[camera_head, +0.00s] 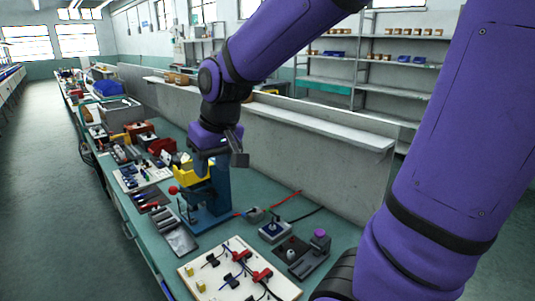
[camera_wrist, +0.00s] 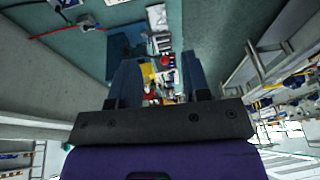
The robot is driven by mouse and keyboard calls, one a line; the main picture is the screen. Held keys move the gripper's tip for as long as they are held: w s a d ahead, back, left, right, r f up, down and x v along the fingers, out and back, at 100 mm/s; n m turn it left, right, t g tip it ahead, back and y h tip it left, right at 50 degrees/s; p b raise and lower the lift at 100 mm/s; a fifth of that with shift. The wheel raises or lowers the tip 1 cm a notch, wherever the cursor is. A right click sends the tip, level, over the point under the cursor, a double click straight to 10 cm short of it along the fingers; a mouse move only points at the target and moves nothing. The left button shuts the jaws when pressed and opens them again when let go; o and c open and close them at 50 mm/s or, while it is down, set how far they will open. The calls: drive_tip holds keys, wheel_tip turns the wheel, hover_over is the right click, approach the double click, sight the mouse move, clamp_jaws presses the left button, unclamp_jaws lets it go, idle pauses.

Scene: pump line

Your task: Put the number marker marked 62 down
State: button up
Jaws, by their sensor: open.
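My gripper (camera_head: 220,158) hangs above the bench near the blue press in the head view. In the wrist view my gripper's two fingers (camera_wrist: 160,68) stand apart, with no object clearly held between them. I cannot make out a number marker marked 62 in either view; no number is legible. The green bench top (camera_head: 145,222) runs below the gripper. Small yellow blocks (camera_head: 188,271) sit on a pale board (camera_head: 225,280) at the near end, too small to read.
Trays and tools crowd the bench farther left. A grey wall panel with a ledge (camera_head: 330,130) borders the bench. The aisle floor (camera_head: 45,190) at left is clear.

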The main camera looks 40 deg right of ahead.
drive_tip(key=s+d+r+t, duration=0.1)
drive_tip(key=s+r, duration=0.2)
drive_tip(key=s, duration=0.4)
drive_tip(key=s+d+r+t+h, duration=0.1)
drive_tip(key=s+r, duration=0.2)
drive_tip(key=s, duration=0.4)
drive_tip(key=shift+s+d, duration=0.15)
drive_tip(key=shift+d, duration=0.05)
